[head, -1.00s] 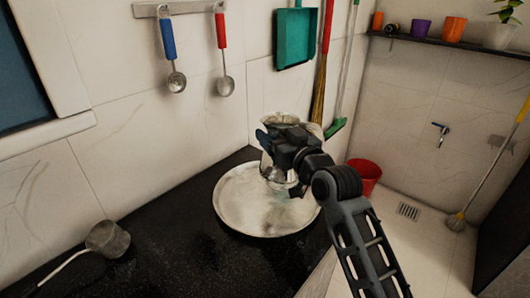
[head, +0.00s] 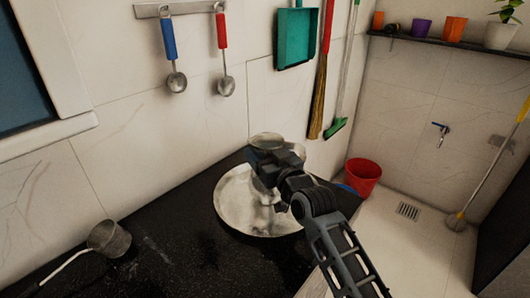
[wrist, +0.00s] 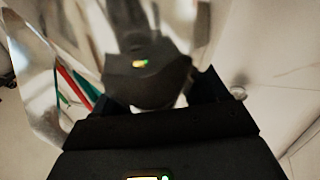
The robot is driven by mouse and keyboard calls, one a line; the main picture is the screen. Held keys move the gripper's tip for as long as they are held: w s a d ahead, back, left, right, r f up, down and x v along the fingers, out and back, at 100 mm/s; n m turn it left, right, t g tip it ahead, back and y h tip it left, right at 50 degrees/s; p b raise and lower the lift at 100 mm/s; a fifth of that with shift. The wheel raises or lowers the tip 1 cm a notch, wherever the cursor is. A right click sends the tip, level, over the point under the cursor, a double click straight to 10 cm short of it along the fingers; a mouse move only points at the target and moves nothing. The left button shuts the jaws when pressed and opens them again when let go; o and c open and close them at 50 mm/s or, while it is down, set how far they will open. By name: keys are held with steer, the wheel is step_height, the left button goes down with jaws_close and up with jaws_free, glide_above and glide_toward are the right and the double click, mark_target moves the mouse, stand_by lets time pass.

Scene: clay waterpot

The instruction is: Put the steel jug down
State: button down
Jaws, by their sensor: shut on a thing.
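The steel jug (head: 266,140) is shiny, and its rim shows above my gripper (head: 265,163) in the head view. My gripper is shut on the jug, at the back of the round steel tray (head: 238,208) on the black counter. The gripper and wrist hide most of the jug's body and its base, so I cannot tell whether it touches the tray. In the wrist view, the jug's reflective metal (wrist: 32,80) fills the left and upper part, close to the dark gripper.
Ladles (head: 175,82) hang on the wall behind. A red bucket (head: 363,174) stands on the floor to the right. The counter (head: 165,225) is clear between pot and tray.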

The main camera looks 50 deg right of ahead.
jaws_free()
steer(key=shift+f, duration=0.15)
steer(key=shift+r, duration=0.3)
steer(key=v, duration=1.2)
steer(key=shift+f+b, duration=0.1)
steer(key=shift+b, duration=0.3)
steer(key=s+a+f+n+y, duration=0.1)
steer(key=s+a+f+y, duration=0.15)
steer(key=s+a, duration=0.4)
steer(key=s+a+f+n+y, duration=0.1)
steer(key=s+a+f, duration=0.2)
steer(key=s+a, duration=0.35)
steer(key=shift+s+a+r+n+g+y, duration=0.45)
steer(key=shift+s+a, duration=0.45)
steer(key=shift+s, duration=1.8)
steer(key=shift+s+a+r+n+g+y, duration=0.25)
steer(key=shift+s+a+r+y, duration=0.5)
steer(key=shift+s, duration=2)
steer(key=shift+s+a+r+n+g+y, duration=0.3)
steer(key=shift+s+a, duration=0.8)
steer(key=shift+s, duration=1.6)
